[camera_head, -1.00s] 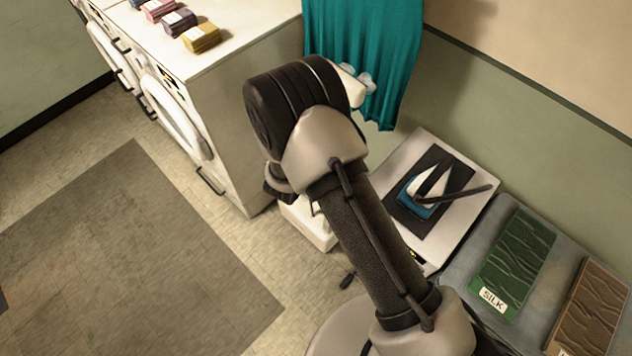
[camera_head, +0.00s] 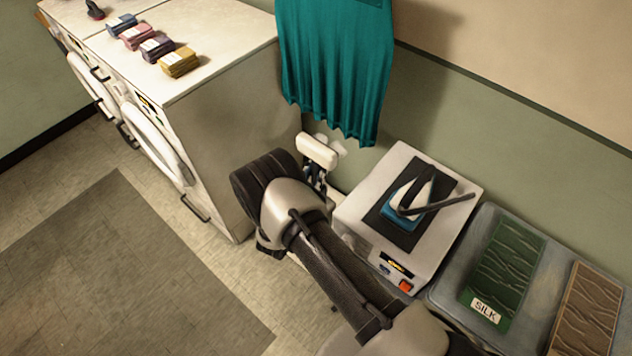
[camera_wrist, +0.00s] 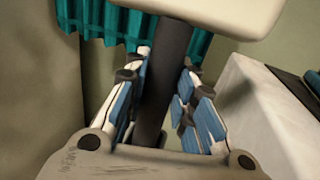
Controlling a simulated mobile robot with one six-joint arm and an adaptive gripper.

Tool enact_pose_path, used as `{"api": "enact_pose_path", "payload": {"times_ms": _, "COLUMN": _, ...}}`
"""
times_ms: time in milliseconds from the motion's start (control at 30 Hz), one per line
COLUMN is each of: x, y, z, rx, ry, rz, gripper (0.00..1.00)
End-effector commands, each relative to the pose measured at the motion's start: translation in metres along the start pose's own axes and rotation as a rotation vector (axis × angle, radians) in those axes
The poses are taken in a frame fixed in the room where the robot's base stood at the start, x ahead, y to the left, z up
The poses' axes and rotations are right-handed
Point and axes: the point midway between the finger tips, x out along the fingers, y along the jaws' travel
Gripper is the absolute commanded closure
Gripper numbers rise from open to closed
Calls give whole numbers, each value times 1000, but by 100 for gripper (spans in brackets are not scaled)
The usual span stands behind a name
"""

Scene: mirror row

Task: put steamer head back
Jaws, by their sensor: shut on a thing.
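The steamer head (camera_head: 317,151) is a cream block on a dark handle, held up in front of the wall below a teal cloth. In the wrist view the head (camera_wrist: 215,14) crosses the top and its dark handle (camera_wrist: 170,75) runs down between my fingers. My gripper (camera_wrist: 165,95) is shut on this handle; it also shows in the head view (camera_head: 314,178), partly behind my wrist. Small white pieces (camera_head: 339,148) show just behind the head, perhaps a holder; I cannot tell whether they touch it.
A teal cloth (camera_head: 337,70) hangs above. White washers (camera_head: 215,40) with folded cloths (camera_head: 180,62) stand left. An iron (camera_head: 408,206) rests on a pale station (camera_head: 355,215) to the right, beside a grey table with a green SILK board (camera_head: 503,270). Floor at left is clear.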

Motion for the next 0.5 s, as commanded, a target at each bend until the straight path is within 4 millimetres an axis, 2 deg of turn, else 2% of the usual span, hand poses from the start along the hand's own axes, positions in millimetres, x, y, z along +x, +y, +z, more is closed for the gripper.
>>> {"api": "enact_pose_path", "payload": {"times_ms": 167, "x": 0, "y": 0, "z": -13, "rx": 0, "ry": -2, "rz": 0, "gripper": 100}}
{"api": "enact_pose_path", "payload": {"times_ms": 333, "x": 0, "y": 0, "z": -40, "rx": 0, "ry": -1, "rz": 0, "gripper": 100}}
{"api": "enact_pose_path", "payload": {"times_ms": 500, "x": 0, "y": 1, "z": -44, "rx": 1, "ry": -3, "rz": 0, "gripper": 100}}
